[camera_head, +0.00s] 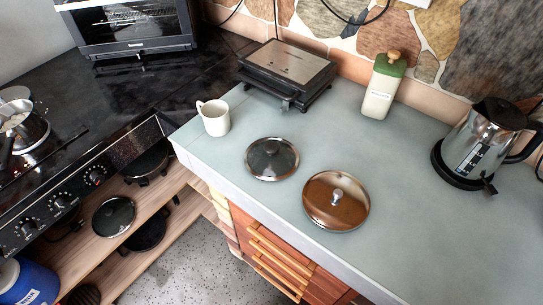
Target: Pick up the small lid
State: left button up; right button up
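Two round lids lie flat on the light grey-green counter (410,220). The smaller lid (258,163) looks dark and glassy with a metal rim and a small dark knob; it lies left of the other, near the counter's front edge. The larger lid (322,212) is shiny and reflects brown, with a silver knob; it lies to the right and closer to me. The two lids are apart. Neither of my grippers shows in the head view.
A white mug (215,119) stands left of the small lid. A contact grill (292,68), a green-topped bottle (382,88) and a kettle (482,140) stand behind. Another lid (113,216) lies on a low shelf at left, below the stove (75,190). The counter's middle is clear.

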aim_at(270, 158)
jog(key=k+j+z, duration=0.1)
jog(key=j+z, duration=0.15)
jog(key=z, duration=0.25)
jog(key=k+j+z, duration=0.1)
jog(key=j+z, duration=0.15)
jog(key=z, duration=0.25)
